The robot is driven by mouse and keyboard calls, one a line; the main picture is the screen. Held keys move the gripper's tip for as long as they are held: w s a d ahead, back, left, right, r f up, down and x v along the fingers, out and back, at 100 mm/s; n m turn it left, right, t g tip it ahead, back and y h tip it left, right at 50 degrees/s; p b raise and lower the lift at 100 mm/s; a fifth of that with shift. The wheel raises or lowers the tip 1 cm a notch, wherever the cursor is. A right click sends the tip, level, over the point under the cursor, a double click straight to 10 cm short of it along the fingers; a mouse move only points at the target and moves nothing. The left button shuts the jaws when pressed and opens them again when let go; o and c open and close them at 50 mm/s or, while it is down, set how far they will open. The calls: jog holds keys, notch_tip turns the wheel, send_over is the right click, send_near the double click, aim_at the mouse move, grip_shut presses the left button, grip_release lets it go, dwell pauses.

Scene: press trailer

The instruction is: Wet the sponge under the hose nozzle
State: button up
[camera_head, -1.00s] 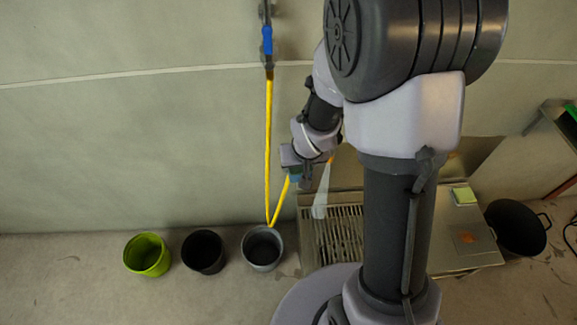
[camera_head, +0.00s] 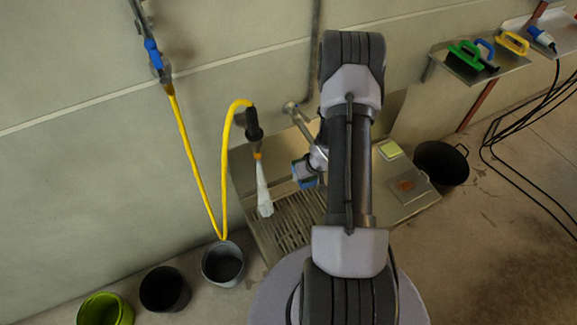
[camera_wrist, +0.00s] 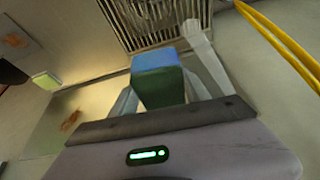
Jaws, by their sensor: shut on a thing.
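The hose nozzle (camera_head: 254,126) hangs on the yellow hose (camera_head: 224,165) near the wall, pointing down. A pale water stream (camera_head: 264,195) falls from it to the slatted grate (camera_head: 292,222). My gripper (camera_wrist: 160,92) is shut on a sponge (camera_wrist: 158,72) with a blue top and a dark green side. In the head view the held sponge (camera_head: 304,175) shows as a small blue patch, right of the stream and apart from it. In the wrist view the stream (camera_wrist: 207,62) passes just right of the sponge; their depth gap is unclear.
A yellow-green pad (camera_head: 390,150) lies on the metal counter (camera_head: 420,198). A black tub (camera_head: 440,165) stands right of it. Grey (camera_head: 223,263), black (camera_head: 165,289) and green (camera_head: 104,309) buckets stand at left. Brushes (camera_head: 466,58) rest on a wall shelf.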

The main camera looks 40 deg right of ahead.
jog(key=shift+w+r+n, duration=0.25)
jog(key=shift+n, duration=0.05)
jog(key=w+a+f+b, duration=0.2)
jog(key=w+a+b, duration=0.5)
jog(key=w+a, duration=0.2)
jog(key=shift+a+f+b, duration=0.4)
jog(key=shift+a, duration=0.5)
jog(key=s+d+p, duration=0.3)
jog(key=s+d, duration=0.2)
jog(key=d, duration=0.1)
jog(key=shift+d, duration=0.1)
dwell(1.0)
jog(key=s+d+r+p, duration=0.1)
jog(key=r+p, duration=0.1)
jog(key=s+d+r+p, duration=0.1)
jog(key=d+r+p, duration=0.1)
jog(key=p, duration=0.1)
jog(key=shift+s+d, duration=0.1)
jog(key=shift+s, duration=0.25)
jog(key=shift+s+d+r+p, duration=0.1)
jog(key=shift+s+d+p, duration=0.1)
jog(key=shift+d+p, duration=0.1)
